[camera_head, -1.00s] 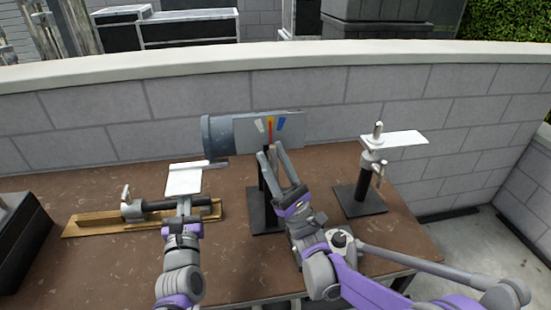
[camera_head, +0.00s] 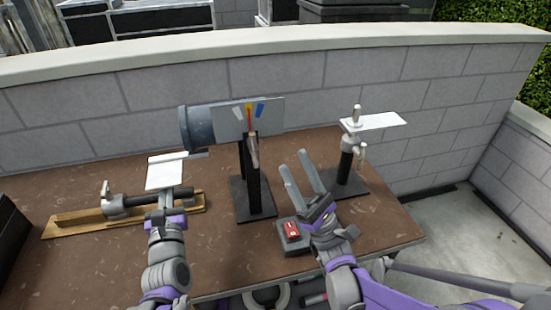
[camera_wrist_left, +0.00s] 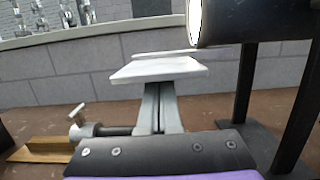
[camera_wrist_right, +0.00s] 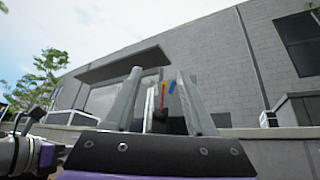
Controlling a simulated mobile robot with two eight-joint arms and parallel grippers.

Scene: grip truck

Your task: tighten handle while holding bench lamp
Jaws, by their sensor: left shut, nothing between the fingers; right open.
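The bench lamp is a grey cylinder (camera_head: 197,128) joined to a flat panel (camera_head: 268,115) with white, red-yellow and blue marks. It stands on a black post and base (camera_head: 257,203). Its bright front face (camera_wrist_left: 195,20) shows in the left wrist view. A grey lever handle (camera_head: 253,150) hangs below the marks. My right gripper (camera_head: 293,162) is open and empty, to the right of the handle and apart from it. My left gripper (camera_head: 167,191) is shut and empty, left of and below the lamp. Its fingertips meet the lower edge of a white plate (camera_head: 166,173); contact is unclear.
A clamp with a dark tube (camera_head: 145,203) lies on a wooden board (camera_head: 70,228) at left. A second stand (camera_head: 345,163) with a white plate (camera_head: 382,122) is at right. A red item (camera_head: 291,230) lies near my right gripper. A block wall (camera_head: 330,85) closes the back.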

